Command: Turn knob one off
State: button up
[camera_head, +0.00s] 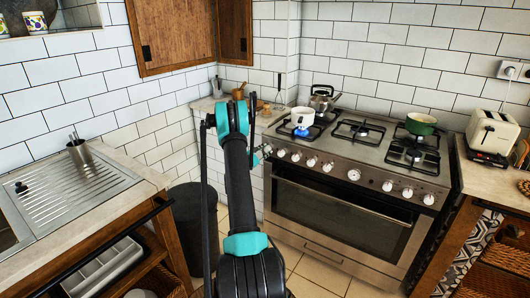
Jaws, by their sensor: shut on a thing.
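The stove (350,220) stands at the back right, with a row of several pale knobs along its front panel. The leftmost knob lies at the panel's left end, largely hidden by my gripper (264,152). My gripper is small in view, partly behind my arm, and shut at that knob. The neighbouring knob (281,153) is uncovered. A blue flame (301,132) burns at the left front burner under a white pot (302,117). The exact turn of the leftmost knob is too small to tell.
A kettle (322,99) stands on the back left burner and a green pot (420,123) at the back right. A toaster (491,132) sits on the right counter. The sink counter (75,190) is at left, with a dark bin (190,228) beside it.

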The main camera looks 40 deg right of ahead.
jog(key=m, duration=0.4)
jog(key=shift+s, duration=0.1)
jog(key=m, duration=0.4)
jog(key=shift+f+m+y, duration=0.1)
jog(key=shift+m+y, duration=0.2)
jog(key=shift+y, duration=0.1)
jog(key=m, duration=0.4)
jog(key=shift+s+d+t, duration=0.1)
jog(key=shift+t, duration=0.2)
jog(key=shift+f+m+t, duration=0.15)
jog(key=shift+m+t, duration=0.15)
jog(key=shift+m, duration=1.5)
jog(key=o, duration=1.2)
jog(key=v, duration=0.7)
jog(key=shift+a, duration=0.25)
